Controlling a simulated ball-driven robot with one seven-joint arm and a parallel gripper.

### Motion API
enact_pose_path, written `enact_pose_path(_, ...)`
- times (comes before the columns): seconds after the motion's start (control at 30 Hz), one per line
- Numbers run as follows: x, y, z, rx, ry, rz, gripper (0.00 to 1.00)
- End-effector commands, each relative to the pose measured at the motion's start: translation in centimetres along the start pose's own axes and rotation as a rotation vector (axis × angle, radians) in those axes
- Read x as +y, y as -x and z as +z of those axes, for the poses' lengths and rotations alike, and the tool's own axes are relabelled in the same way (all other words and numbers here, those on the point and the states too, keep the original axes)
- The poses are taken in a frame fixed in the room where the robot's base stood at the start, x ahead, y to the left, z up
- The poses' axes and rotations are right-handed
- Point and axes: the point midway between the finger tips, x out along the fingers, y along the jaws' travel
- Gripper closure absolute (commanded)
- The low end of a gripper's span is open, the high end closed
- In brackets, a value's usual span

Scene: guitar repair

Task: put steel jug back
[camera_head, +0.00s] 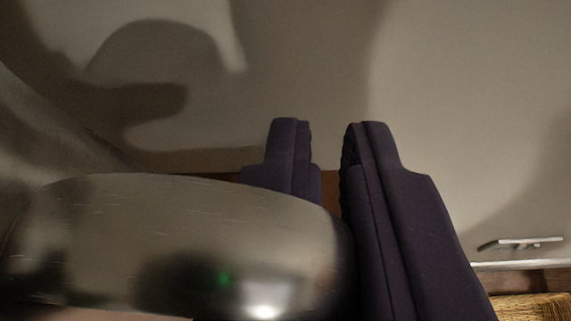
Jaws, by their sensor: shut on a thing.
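The steel jug (180,240) is a large, rounded, shiny metal body with fine scratches, filling the lower left of the view close to the camera. It covers the lower part of my gripper's left finger. My gripper (328,135) shows as two dark purple fingers with a narrow gap between their tips. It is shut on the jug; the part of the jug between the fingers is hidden. The jug's base and opening are out of view or cannot be made out.
A pale wall (470,90) with large shadows fills the background. A grey draped surface (45,130) is at the left edge. At the lower right are a small metal piece (520,243) and a woven straw-coloured thing (530,308). A brown strip shows behind the fingers.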

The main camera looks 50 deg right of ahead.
Motion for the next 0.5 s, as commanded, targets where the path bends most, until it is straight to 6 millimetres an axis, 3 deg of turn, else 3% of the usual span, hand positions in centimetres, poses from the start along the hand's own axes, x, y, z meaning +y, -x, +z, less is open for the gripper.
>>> enact_pose_path(0.07,-0.3,-0.6,-0.2,0.003,-0.003,0.0,1.0)
enact_pose_path(0.3,-0.1,-1.9,3.0,0.001,-0.002,0.001,1.0)
enact_pose_path(0.5,-0.1,-1.8,3.0,0.002,-0.003,0.0,1.0)
